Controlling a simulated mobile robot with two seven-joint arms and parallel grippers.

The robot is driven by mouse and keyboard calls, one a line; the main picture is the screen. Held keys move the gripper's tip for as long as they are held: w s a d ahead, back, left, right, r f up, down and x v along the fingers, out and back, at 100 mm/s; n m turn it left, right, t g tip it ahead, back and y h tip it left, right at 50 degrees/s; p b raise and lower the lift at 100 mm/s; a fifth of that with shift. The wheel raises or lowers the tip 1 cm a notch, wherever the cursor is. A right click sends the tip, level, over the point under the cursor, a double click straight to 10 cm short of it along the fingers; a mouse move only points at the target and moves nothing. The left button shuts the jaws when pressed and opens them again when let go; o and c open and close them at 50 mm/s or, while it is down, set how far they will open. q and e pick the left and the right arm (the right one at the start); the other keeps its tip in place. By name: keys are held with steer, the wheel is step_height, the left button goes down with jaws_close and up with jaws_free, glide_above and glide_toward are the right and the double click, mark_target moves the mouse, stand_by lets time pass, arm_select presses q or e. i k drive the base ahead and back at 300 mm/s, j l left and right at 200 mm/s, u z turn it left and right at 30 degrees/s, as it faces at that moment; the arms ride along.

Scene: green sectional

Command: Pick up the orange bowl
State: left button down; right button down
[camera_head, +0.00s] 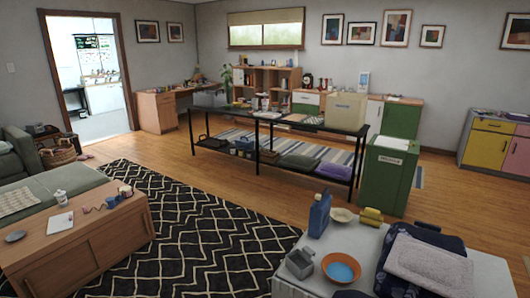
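The orange bowl (324,264) sits upright on a light grey surface (297,242) at the bottom right of the head view, near its front edge. It is orange at the rim and pale blue inside. Beside it on the left is a small grey box-like object (300,262). Behind it stand a blue jug-shaped bottle (319,215) and a small cream bowl (342,215). Neither of my grippers shows in this view.
A folded grey towel (429,264) and dark blue cloth lie right of the bowl. A wooden coffee table (105,250) stands at lower left. A black patterned rug (200,240) covers open floor. A long black table (290,128) and a green bin (387,180) stand behind.

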mark_target(342, 269)
steer(key=i+l+z, duration=0.35)
steer(key=i+z, duration=0.35)
steer(key=i+l+z, duration=0.1)
steer(key=i+z, duration=0.25)
